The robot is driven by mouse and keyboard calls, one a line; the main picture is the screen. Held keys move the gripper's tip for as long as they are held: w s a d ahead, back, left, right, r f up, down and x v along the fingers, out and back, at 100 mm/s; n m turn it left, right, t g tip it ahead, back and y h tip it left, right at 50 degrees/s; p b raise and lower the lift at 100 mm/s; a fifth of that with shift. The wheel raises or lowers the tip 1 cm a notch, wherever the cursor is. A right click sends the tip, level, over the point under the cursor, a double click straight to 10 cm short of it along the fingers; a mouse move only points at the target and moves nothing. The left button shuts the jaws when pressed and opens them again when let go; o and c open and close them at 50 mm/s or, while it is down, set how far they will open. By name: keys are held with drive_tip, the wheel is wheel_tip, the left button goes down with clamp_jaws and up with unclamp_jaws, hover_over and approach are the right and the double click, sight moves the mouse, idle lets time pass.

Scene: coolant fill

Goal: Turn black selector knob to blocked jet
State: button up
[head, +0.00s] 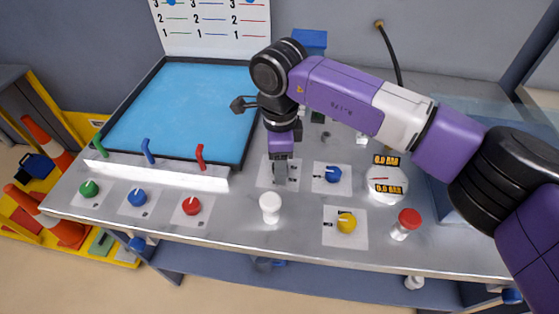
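My gripper (280,175) points straight down onto a white plate (265,173) in the middle of the bench. The black selector knob is not plainly visible; the dark fingers cover the middle of that plate and may hide it. I cannot tell whether the fingers touch or hold anything, or whether they are apart. A blue pool tray (180,100) lies to the left, with green (98,146), blue (147,150) and red (200,156) upright pieces along its front ledge. I cannot tell which of them, if any, is a blocked jet.
Green (89,188), blue (137,197) and red (192,205) knobs line the front left. A white-capped piece (269,207) stands in front of my gripper. Blue (333,174) and yellow (346,222) knobs, a gauge (387,185) reading 0.0 BAR and a red-capped jar (405,224) are right.

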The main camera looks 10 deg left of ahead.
clamp_jaws()
drive_tip(key=shift+m, duration=0.3)
drive_tip(key=m+p, duration=0.1)
drive_tip(key=m, duration=0.4)
drive_tip(key=shift+r+p, duration=0.1)
drive_tip(key=shift+p, duration=0.25)
drive_tip(key=m+p, duration=0.2)
drive_tip(key=m, duration=0.4)
drive_tip(key=shift+m, duration=0.4)
drive_tip(key=m+p, duration=0.3)
drive_tip(key=m, duration=0.3)
drive_tip(key=shift+r, duration=0.1)
drive_tip(key=m+p, duration=0.3)
drive_tip(key=m, duration=0.2)
drive_tip(key=shift+w, duration=0.1)
drive_tip(key=shift+m, duration=0.3)
